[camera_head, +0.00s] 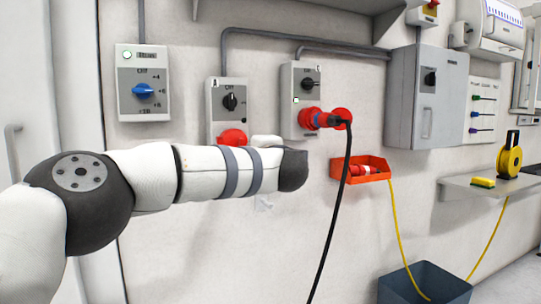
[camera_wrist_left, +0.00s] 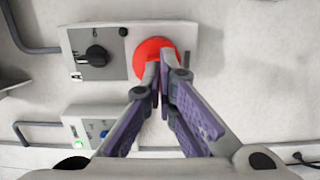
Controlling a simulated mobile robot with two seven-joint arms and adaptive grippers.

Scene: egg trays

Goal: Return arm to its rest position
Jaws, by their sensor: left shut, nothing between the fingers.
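My left arm (camera_head: 205,170) comes in from the left in the head view and stretches across the wall below the middle switch box. It ends in a dark wrist part, and its gripper cannot be made out there. In the left wrist view my left gripper (camera_wrist_left: 164,72) is shut and empty. Its fingertips overlap the lower edge of a red round socket cover (camera_wrist_left: 153,52); I cannot tell whether they touch it. The red cover (camera_head: 233,137) also shows in the head view, partly hidden by my arm. My right gripper is in neither view.
A switch box (camera_head: 301,80) holds a red plug (camera_head: 325,118) with a hanging black cable (camera_head: 335,215). An orange bin (camera_head: 345,170), a grey cabinet (camera_head: 427,100) and a shelf (camera_head: 480,186) are to the right. A blue-knobbed box (camera_head: 143,82) is above my arm.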

